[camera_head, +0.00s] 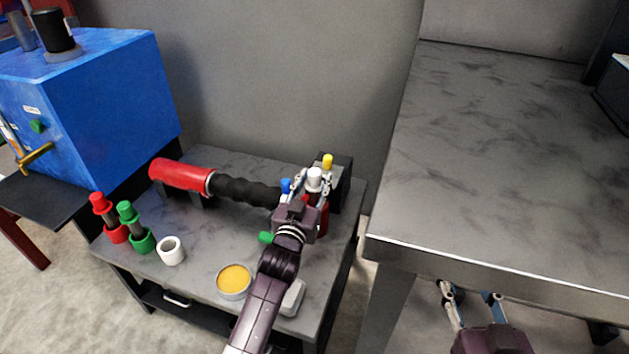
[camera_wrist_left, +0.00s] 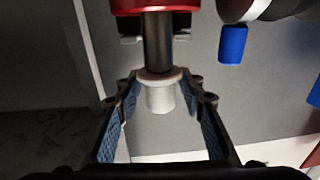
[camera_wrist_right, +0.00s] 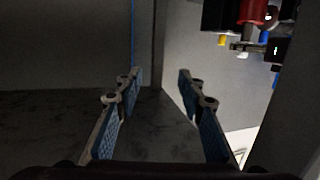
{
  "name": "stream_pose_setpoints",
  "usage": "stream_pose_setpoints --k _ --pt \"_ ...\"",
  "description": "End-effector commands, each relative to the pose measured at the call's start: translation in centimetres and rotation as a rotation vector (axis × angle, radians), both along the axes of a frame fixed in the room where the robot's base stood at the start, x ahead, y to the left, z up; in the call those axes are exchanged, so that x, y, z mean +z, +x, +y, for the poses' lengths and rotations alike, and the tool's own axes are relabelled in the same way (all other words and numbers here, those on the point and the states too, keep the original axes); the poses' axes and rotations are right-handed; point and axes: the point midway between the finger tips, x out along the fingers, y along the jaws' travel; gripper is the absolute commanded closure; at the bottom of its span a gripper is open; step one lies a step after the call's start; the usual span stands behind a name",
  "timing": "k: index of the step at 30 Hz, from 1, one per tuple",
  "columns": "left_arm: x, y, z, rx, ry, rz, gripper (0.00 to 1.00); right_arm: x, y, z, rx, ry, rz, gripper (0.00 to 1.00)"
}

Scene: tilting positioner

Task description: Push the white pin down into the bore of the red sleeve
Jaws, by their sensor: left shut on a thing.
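The white pin (camera_head: 314,174) stands at the right side of the small grey table, its white head between the fingers of my left gripper (camera_head: 313,185). In the left wrist view my left gripper (camera_wrist_left: 163,88) is shut on the white pin (camera_wrist_left: 160,96) at its collar. A length of dark shaft shows between this collar and the red sleeve (camera_wrist_left: 155,6). The red sleeve (camera_head: 323,218) is partly hidden behind my gripper in the head view. My right gripper (camera_head: 471,294) is open and empty beside the large table; it also shows open in the right wrist view (camera_wrist_right: 160,85).
A red and black cylindrical tool (camera_head: 183,175) lies left of my left gripper. A red pin and sleeve (camera_head: 109,218), a green pair (camera_head: 136,226), a white ring (camera_head: 171,250) and a yellow-filled tin (camera_head: 234,281) stand on the small table (camera_head: 200,281). The large table (camera_head: 500,170) is mostly clear.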

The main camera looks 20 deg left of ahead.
Motion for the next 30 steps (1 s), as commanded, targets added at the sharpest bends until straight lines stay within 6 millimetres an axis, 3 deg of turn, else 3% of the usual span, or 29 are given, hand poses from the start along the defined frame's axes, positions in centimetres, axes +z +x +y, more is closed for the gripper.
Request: stream_pose_setpoints --k 30 --pt "-0.3 0.1 0.0 -0.001 0.0 -0.008 1.0 2.4 0.4 0.4 0.006 0.028 -0.104 0.64"
